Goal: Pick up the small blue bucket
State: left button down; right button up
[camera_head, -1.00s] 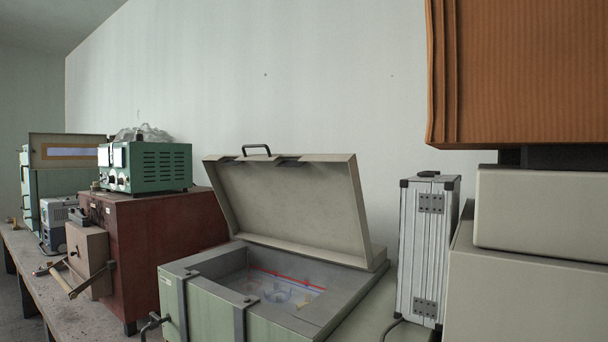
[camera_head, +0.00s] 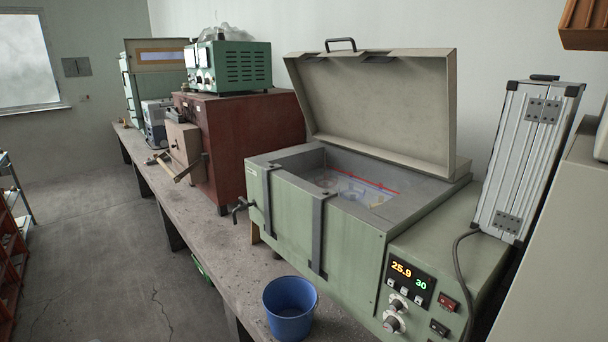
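The small blue bucket (camera_head: 289,312) stands upright near the front edge of the concrete bench (camera_head: 205,240), at the bottom middle of the head view. Its open top faces up and its inside looks empty. It stands in front of the green water bath. Neither of my grippers shows in the view.
The green bath (camera_head: 300,225) with its raised lid (camera_head: 385,105) stands behind and right of the bucket. A silver case (camera_head: 527,160) stands on its right end, with a dark cable hanging down. A maroon box (camera_head: 245,140) is farther left. Open floor (camera_head: 110,260) lies left of the bench.

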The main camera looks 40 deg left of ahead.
aim_at(289, 302)
jog(key=u, duration=0.8)
jog(key=i, duration=0.4)
jog(key=z, duration=0.6)
